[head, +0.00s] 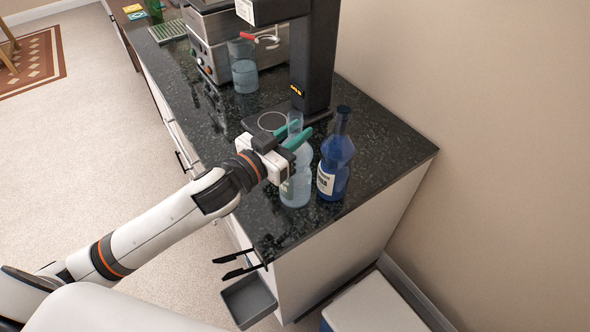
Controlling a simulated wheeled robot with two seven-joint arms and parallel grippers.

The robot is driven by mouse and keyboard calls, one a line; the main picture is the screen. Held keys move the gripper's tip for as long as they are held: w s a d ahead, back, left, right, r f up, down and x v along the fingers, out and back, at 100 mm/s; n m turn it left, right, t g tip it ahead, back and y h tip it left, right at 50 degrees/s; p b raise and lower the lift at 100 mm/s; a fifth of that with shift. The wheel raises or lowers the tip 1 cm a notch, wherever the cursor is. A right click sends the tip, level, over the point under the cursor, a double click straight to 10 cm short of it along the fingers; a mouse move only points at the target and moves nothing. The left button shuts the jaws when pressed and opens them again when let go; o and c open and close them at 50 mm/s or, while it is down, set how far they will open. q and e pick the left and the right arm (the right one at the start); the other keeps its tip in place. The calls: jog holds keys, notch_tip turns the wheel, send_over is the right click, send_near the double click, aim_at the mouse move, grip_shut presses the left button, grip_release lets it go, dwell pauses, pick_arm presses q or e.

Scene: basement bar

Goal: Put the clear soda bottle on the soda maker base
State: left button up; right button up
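The clear soda bottle (296,187) appears to stand upright near the front end of the dark counter, just left of a blue bottle (335,160). My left gripper (300,132) is at its neck, with one teal finger on each side. Whether the fingers press on the neck or only surround it, I cannot tell. The soda maker (315,60) is a tall black machine behind the bottle. Its low base (272,121) has a pale ring and lies just beyond the gripper, with nothing seen on it. My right gripper is out of view.
A clear container of water (244,75) stands by a steel appliance (210,42) farther back. The blue bottle closely flanks the clear one. The dark counter (370,175) is bare at right. Below its near end are black handles (240,270) and a grey bin (250,300).

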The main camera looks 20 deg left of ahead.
pick_arm(q)
grip_shut()
dwell(0.9)
jog(key=shift+r, duration=0.15)
